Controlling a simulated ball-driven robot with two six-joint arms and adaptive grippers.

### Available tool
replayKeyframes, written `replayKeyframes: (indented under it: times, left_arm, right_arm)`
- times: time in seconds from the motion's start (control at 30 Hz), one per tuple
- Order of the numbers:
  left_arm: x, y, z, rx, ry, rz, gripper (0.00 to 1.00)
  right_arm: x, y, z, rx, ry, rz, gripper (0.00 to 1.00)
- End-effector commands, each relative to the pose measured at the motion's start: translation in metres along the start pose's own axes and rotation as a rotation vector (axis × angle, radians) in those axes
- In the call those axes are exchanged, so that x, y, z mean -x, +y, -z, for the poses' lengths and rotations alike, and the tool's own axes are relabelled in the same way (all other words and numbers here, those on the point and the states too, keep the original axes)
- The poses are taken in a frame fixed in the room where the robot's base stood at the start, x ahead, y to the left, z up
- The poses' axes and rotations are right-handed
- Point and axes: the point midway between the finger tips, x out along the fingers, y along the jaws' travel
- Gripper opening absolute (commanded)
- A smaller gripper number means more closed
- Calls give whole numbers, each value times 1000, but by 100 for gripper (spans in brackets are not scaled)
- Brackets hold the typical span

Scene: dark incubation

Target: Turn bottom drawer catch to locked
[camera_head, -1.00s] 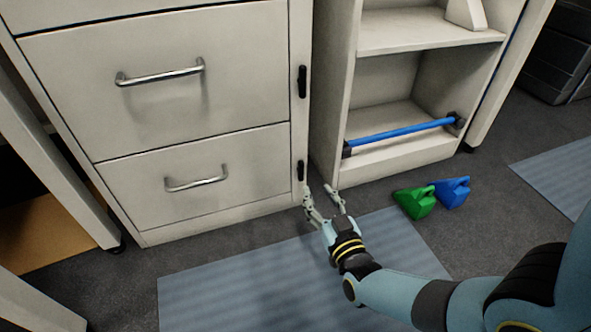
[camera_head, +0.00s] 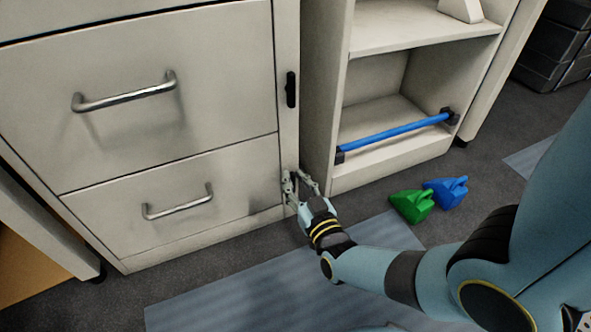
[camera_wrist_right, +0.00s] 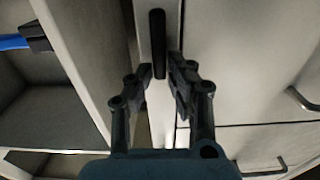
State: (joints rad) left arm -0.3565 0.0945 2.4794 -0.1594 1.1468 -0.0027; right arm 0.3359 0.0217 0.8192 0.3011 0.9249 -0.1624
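The bottom drawer (camera_head: 175,190) is beige with a silver bar handle and appears closed. My right gripper (camera_head: 300,178) is at the narrow strip right of that drawer, fingers pointing at it. In the head view the fingers hide most or all of the bottom catch. In the right wrist view the black, elongated catch (camera_wrist_right: 157,40) lies along the strip. My right gripper (camera_wrist_right: 158,80) is open there, with one finger on either side of the catch's near end and visible gaps between. My left gripper is not in view.
Another black catch (camera_head: 291,89) sits higher on the strip, beside the larger drawer (camera_head: 140,80). An open shelf (camera_head: 385,170) with a blue bar (camera_head: 395,137) stands close on the right.

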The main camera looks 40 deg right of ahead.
Motion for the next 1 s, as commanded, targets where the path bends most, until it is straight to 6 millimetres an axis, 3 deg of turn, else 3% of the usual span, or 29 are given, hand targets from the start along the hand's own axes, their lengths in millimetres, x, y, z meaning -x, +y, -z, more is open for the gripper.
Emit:
replayKeyframes:
  times: [0.03, 0.1, 0.57, 1.0]
  left_arm:
    - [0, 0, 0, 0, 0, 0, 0]
    - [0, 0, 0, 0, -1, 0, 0]
    - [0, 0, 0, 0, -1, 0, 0]
    - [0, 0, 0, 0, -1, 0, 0]
  right_arm:
    - [0, 0, 0, 0, 0, 0, 9]
    - [0, 0, 0, 0, 0, 0, 0]
    - [0, 2, 0, -46, 1, 0, 0]
    - [0, 10, -2, -372, 1, 0, 0]
